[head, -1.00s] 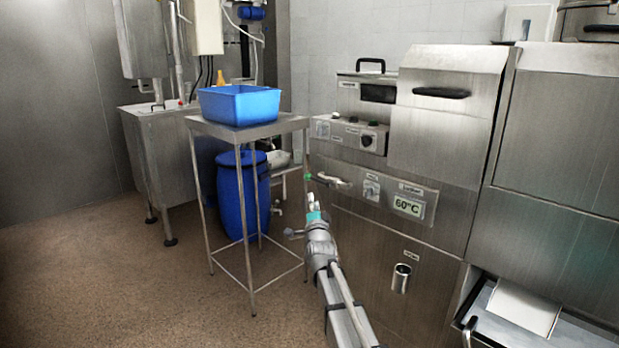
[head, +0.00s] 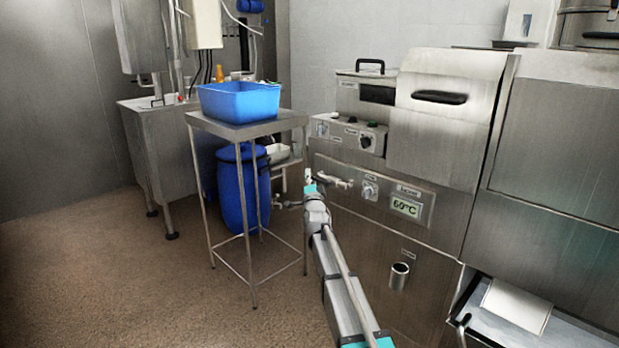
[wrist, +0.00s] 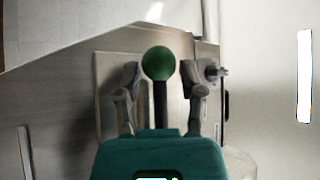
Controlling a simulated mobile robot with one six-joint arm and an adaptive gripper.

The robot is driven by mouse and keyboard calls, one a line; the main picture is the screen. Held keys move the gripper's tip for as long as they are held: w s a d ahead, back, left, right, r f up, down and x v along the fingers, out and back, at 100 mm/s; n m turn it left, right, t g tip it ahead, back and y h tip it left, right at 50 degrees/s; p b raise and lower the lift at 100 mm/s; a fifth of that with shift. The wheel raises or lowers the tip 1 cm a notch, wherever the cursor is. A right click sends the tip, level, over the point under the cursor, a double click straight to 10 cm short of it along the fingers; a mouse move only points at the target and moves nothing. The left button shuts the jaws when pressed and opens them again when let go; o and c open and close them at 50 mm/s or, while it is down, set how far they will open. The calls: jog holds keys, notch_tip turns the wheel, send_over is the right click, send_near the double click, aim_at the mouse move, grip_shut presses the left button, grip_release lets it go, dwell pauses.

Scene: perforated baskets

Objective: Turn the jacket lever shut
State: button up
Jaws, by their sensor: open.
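The jacket lever shows in the wrist view as a round green knob (wrist: 158,63) on a dark stem. In the head view the pale metal lever fitting (head: 336,183) sticks out leftward from the steel machine's front; its knob is hard to make out there behind my gripper. My gripper (head: 308,178) is at the fitting's left end. In the wrist view my gripper (wrist: 159,88) is open, with one finger on each side of the stem and visible gaps to both. The knob appears between and just past the fingertips. I cannot tell whether anything touches.
The steel machine (head: 440,140) fills the right, with a dial (head: 370,188) and a 60°C display (head: 406,207) beside the lever. A steel stand (head: 250,131) with a blue basin (head: 240,103) is close on the left; a blue drum (head: 235,195) stands behind. Floor at left is clear.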

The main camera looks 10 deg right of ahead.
grip_shut()
jog(key=shift+a, duration=0.15)
jog(key=shift+d, duration=0.2)
